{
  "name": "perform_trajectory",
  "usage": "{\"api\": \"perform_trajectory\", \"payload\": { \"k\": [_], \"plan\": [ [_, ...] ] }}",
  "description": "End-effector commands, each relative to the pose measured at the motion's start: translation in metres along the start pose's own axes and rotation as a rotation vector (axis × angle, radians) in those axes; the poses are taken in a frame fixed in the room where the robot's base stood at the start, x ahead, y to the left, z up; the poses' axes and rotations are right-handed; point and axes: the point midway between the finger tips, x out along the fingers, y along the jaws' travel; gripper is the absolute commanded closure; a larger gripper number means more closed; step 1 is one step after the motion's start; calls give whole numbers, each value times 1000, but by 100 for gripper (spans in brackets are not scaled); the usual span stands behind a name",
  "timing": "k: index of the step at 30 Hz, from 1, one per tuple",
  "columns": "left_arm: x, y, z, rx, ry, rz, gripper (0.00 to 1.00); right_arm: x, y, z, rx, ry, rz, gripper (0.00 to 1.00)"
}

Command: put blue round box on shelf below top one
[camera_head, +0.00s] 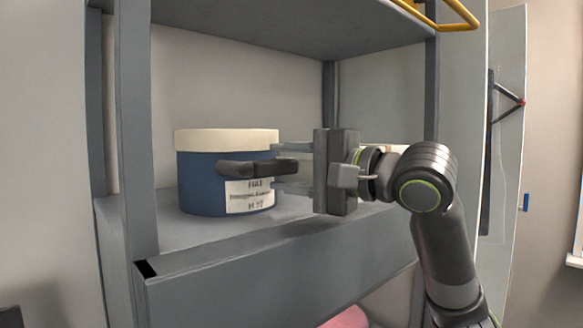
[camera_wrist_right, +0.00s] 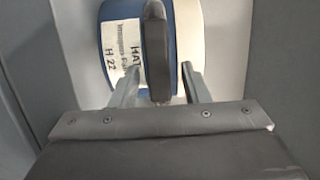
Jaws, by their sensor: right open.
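The blue round box (camera_head: 205,180) with a cream lid (camera_head: 226,140) and a white label stands upright on a grey shelf (camera_head: 180,232). Its dark handle (camera_head: 235,169) sticks out at the front. My right gripper (camera_head: 277,168) comes in from the right and is open, with one finger above the handle and one below. In the right wrist view the handle (camera_wrist_right: 156,45) lies between the spread fingers (camera_wrist_right: 158,75), with a gap on each side. The box's blue side and cream lid show behind it. My left gripper is not in view.
Another grey shelf (camera_head: 280,25) is above the box. An upright post (camera_head: 135,120) stands at the front left, and a front panel (camera_head: 270,270) runs along the shelf edge. A pink object (camera_head: 346,318) shows below. A yellow rail (camera_head: 450,20) is at top right.

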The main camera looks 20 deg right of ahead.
Motion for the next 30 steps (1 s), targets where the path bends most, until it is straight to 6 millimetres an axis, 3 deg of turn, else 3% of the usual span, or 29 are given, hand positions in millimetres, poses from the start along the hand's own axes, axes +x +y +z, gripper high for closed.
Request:
{"api": "perform_trajectory", "payload": {
  "k": [8, 30],
  "plan": [
    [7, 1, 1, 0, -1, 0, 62, -15, -1, -2, -4, 5, -2, 58],
    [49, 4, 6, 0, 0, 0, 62, -104, 0, -1, -3, 5, 0, 58]
  ]
}}
